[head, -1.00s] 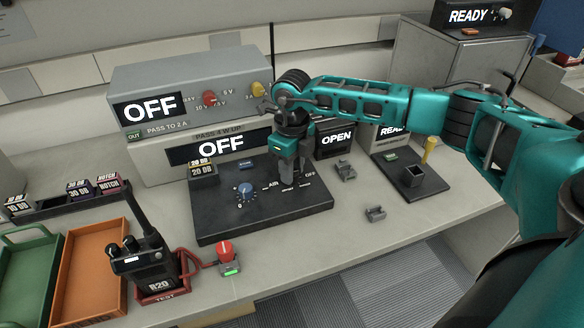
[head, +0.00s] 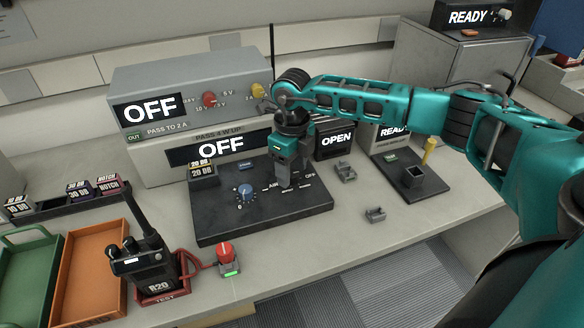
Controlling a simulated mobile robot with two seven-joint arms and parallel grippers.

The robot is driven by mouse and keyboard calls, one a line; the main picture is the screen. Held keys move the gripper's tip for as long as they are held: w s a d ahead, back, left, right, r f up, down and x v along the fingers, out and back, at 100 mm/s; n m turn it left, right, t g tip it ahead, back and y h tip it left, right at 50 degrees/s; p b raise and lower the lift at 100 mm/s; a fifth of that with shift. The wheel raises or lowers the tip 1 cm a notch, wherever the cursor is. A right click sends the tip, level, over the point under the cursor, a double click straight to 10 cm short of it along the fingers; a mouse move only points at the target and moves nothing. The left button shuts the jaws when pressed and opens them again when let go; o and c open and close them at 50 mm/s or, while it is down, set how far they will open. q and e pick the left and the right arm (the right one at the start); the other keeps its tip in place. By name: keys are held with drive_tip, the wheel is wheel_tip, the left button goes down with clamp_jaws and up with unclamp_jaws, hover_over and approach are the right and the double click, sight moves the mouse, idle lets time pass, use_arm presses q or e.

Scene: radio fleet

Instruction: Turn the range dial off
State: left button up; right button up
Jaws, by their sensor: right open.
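A black panel (head: 222,224) on the bench carries a blue knob (head: 245,191) at left and printed labels at right, among them AIR and OFF. My right gripper (head: 285,184) points down over the labelled right part, between AIR and OFF, with its fingers low at the panel. The range dial seems to be under these fingers; it is largely hidden, and its setting cannot be read. I cannot tell whether the fingers touch it. The right jaws are open. My left gripper is not in view.
Behind the panel stands a grey unit (head: 190,80) with screens reading OFF. A radio (head: 147,262) and a red button (head: 225,249) are at front left, beside an orange tray (head: 88,278).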

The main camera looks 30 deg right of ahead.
sight(292, 174)
wheel_tip(292, 174, up, 13)
drive_tip(key=shift+f, duration=0.2)
drive_tip(key=shift+s, duration=0.1)
idle(0.5)
